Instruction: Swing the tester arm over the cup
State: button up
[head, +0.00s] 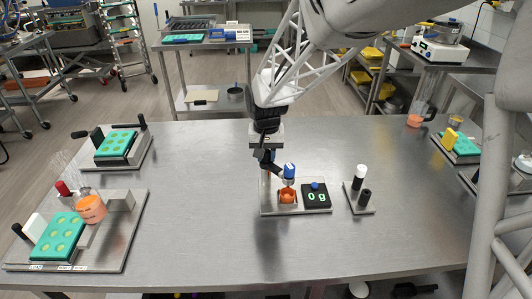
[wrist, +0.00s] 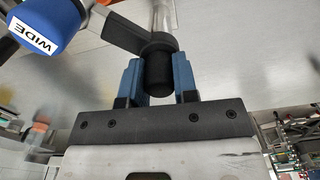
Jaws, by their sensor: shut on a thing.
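The tester stands mid-table on a steel base plate (head: 296,209). Its dark arm (head: 277,169) carries a blue head (head: 290,171), which appears directly above the small orange cup (head: 287,196) in the head view. In the wrist view the dark arm (wrist: 132,32) runs left to the blue head (wrist: 55,22) labelled WIDE. My gripper (head: 267,160) is at the arm's other end. In the wrist view my gripper (wrist: 158,72) has its blue fingers closed around a black knob (wrist: 158,78) on the arm. The cup is not visible in the wrist view.
A black display (head: 316,195) reading 0g sits right of the cup. A small stand with white and black cylinders (head: 360,190) is further right. Green mold trays (head: 58,236) and a jug of orange liquid (head: 91,207) are at the left. The table front is clear.

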jog(key=o, duration=0.9)
jog(key=shift+r, duration=0.15)
jog(key=shift+r, duration=3.75)
